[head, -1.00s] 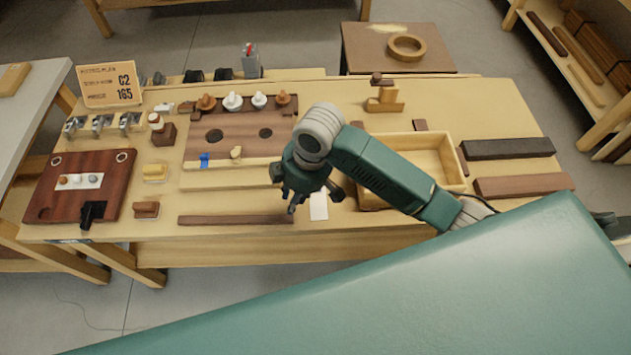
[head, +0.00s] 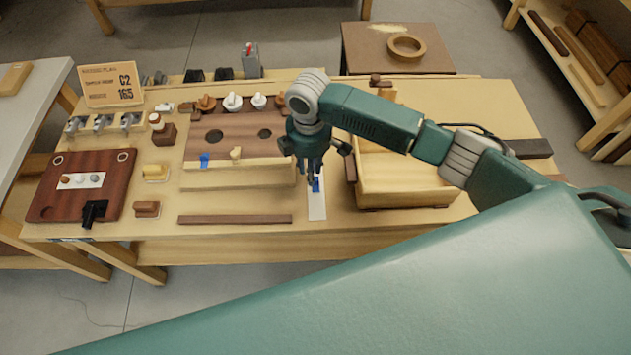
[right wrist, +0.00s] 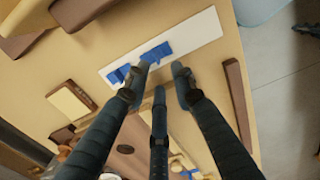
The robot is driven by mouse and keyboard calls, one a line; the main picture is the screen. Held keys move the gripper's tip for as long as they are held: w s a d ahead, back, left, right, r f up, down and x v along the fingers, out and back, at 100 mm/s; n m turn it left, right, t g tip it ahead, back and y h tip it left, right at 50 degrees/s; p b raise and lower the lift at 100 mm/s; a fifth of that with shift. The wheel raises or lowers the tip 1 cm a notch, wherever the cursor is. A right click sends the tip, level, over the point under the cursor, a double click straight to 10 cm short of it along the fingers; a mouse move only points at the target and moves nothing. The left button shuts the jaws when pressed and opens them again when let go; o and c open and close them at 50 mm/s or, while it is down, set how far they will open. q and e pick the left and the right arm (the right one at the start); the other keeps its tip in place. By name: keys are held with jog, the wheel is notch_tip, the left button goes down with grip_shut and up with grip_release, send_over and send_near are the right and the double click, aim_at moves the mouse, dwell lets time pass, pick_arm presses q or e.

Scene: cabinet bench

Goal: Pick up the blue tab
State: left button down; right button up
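Blue tabs (right wrist: 155,54) lie on a white strip (right wrist: 200,32) in the right wrist view. In the head view a small blue patch (head: 317,184) shows on the white strip (head: 317,207), just below my right gripper (head: 313,177). The right gripper also shows in the right wrist view (right wrist: 158,82), with its three fingers spread and nothing between them. One fingertip overlaps the edge of the blue; contact cannot be told. Another blue piece (head: 204,160) sits on the wooden block left of the gripper. My left gripper is not in view.
A light wooden tray (head: 405,188) stands just right of the gripper. A board with holes (head: 238,134) and a light wooden block (head: 235,178) lie to the left. A dark strip (head: 235,219) lies near the front edge. Bare bench shows at front left.

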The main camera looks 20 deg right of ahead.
aim_at(315, 183)
notch_tip(315, 183, down, 4)
jog(key=shift+d+f+p, duration=0.1)
jog(key=shift+p, duration=0.3)
grip_shut()
